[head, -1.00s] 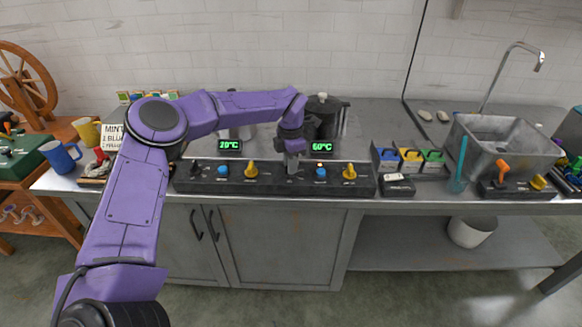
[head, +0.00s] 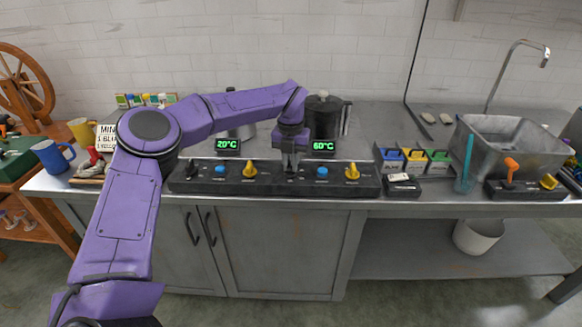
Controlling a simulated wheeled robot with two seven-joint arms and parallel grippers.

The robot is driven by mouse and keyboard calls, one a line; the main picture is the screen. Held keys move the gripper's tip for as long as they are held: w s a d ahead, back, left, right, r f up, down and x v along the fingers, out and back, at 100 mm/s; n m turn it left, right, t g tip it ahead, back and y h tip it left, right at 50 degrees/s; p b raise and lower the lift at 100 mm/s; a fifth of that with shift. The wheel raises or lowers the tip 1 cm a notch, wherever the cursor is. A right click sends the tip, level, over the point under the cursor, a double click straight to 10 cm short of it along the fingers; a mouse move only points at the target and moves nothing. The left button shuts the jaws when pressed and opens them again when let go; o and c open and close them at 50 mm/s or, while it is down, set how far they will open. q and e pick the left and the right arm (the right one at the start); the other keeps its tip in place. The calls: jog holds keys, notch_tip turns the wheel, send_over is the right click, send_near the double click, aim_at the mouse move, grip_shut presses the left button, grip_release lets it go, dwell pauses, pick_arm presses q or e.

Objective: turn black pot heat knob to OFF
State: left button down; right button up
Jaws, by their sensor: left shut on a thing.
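The black pot (head: 327,112) stands on the counter behind the control panel (head: 270,189), and a green display (head: 323,147) in front of it reads 60°C. My left gripper (head: 290,167) points down onto the panel, left of the right blue button (head: 321,172). It is shut on a dark knob, mostly hidden by the fingers, so I cannot read its setting. A matching black knob (head: 194,168) stands at the panel's left end. My right gripper is out of view.
Two yellow knobs (head: 249,169) and another blue button (head: 220,169) stand on the same panel. A second display (head: 228,145) reads 20°C. Coloured boxes (head: 414,160) and a metal sink (head: 512,150) are to the right. A blue mug (head: 52,156) is at left.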

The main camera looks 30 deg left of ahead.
pick_arm(q)
jog(key=shift+n+b, duration=0.5)
jog(key=shift+n, duration=0.6)
jog(key=c, duration=1.1)
grip_release()
notch_tip(320, 180, up, 11)
jog(key=shift+f, duration=0.2)
